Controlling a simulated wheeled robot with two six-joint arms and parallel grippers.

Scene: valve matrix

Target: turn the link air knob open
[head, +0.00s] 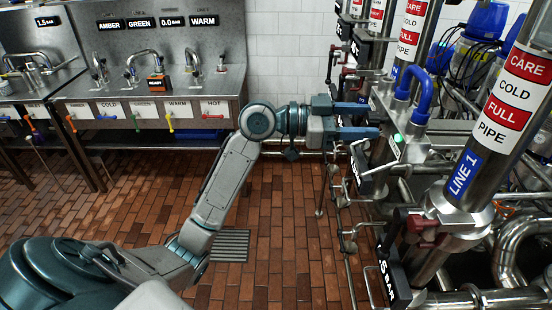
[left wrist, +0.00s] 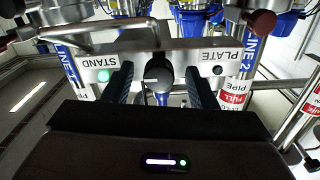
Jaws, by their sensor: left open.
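My left gripper (head: 370,118) is open, its two fingers pointing right at the pipework on the right in the head view. In the left wrist view, a dark knob (left wrist: 159,74) on a pale metal bar (left wrist: 190,57) sits between the two open fingers of the left gripper (left wrist: 160,88). I see no closed contact on it. No label naming link air is readable, so I cannot confirm that this is that knob. In the head view the knob is hidden or too small to tell. My right gripper is not in view.
A green lamp (head: 398,138) is on the bar, also in the left wrist view (left wrist: 103,75). Upside-down STAND and PLATE labels flank the knob. A thick LINE 1 pipe (head: 465,175) stands at right. Sinks with coloured taps (head: 150,100) are at left. The tiled floor (head: 270,260) is open.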

